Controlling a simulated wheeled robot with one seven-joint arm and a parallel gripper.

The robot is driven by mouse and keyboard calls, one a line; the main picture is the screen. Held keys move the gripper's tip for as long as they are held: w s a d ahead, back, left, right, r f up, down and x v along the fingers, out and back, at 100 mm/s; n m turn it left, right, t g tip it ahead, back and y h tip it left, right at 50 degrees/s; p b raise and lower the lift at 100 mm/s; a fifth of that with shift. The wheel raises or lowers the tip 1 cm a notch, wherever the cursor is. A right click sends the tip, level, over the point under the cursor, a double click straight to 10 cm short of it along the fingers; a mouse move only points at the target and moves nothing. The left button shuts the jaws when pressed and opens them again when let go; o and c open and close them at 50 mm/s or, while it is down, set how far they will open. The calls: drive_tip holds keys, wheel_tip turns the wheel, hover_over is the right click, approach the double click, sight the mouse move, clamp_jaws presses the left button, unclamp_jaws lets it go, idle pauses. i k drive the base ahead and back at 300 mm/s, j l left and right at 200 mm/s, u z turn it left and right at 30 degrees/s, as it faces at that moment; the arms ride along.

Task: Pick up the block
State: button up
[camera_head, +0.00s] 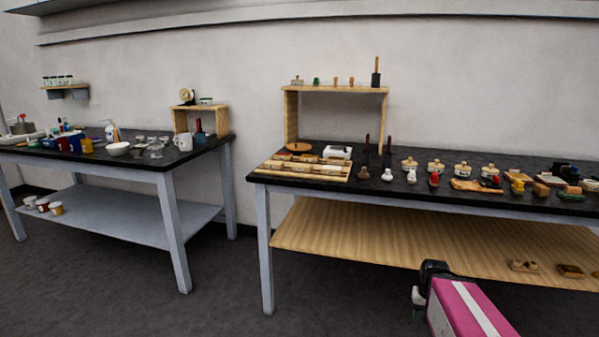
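Several small block-like things stand at the right end of the right-hand table; which one is the task's block I cannot tell. A tan wooden block (541,189) stands near the front edge there. Another block-like piece with a green base (571,193) stands to its right. A yellow and tan piece (517,187) stands to its left. My pink arm with a white stripe (466,309) shows at the bottom right, in front of the table and apart from these things. Dark parts show at its end, but I cannot make out gripper fingers or anything held.
The right-hand table (376,186) is crowded with small jars, stamps and a wooden tray (300,170). A wooden shelf (335,89) stands at its back. Its lower board (380,235) holds a few pieces at right. Another cluttered table (150,166) stands left; floor between is clear.

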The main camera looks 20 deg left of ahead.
sight(298, 167)
drive_tip(key=i+l, duration=0.65)
drive_tip(key=u, duration=0.4)
drive_tip(key=l+u, duration=0.1)
drive_tip(key=u, duration=0.3)
drive_tip(key=l+u, duration=0.1)
drive_tip(key=u, duration=0.65)
drive_tip(key=i+l, duration=0.05)
drive_tip(key=l, duration=0.05)
